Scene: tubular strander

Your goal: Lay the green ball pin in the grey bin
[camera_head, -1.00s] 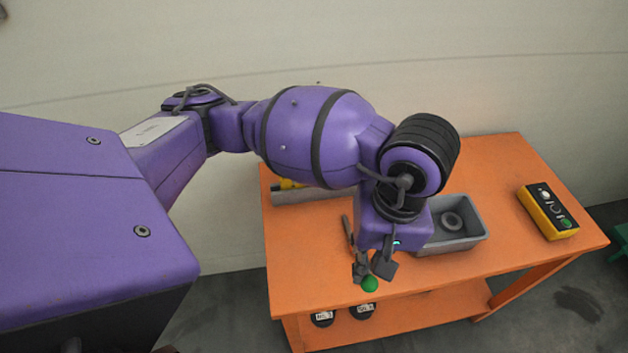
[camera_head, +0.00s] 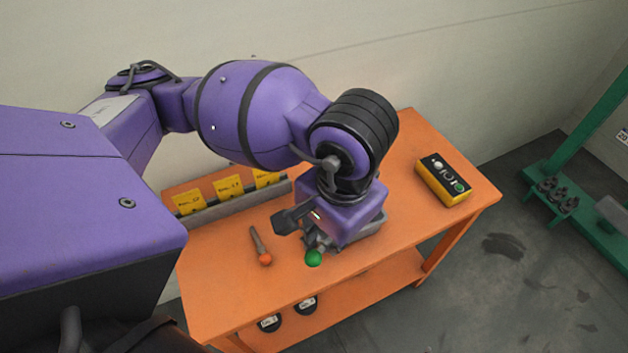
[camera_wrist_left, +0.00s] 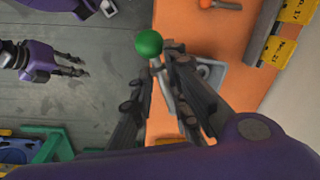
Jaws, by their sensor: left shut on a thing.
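The green ball pin (camera_head: 314,258) has a round green head and a grey shank. My left gripper (camera_head: 308,238) is shut on its shank, with the green head sticking out past the fingers. In the left wrist view the green head (camera_wrist_left: 149,43) shows beyond the fingertips, with the shank between them. The grey bin (camera_head: 374,228) stands on the orange table, mostly hidden behind my left gripper. In the left wrist view part of the bin (camera_wrist_left: 216,74) shows behind the fingers. My right gripper (camera_wrist_left: 82,67) is off over the floor, fingers apart and empty.
An orange ball pin (camera_head: 265,259) lies on the orange table (camera_head: 225,290) left of my left gripper. A grey rack with yellow labels (camera_head: 230,187) runs along the back. A yellow button box (camera_head: 444,180) stands at the right. A green frame (camera_head: 575,165) stands beyond the table.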

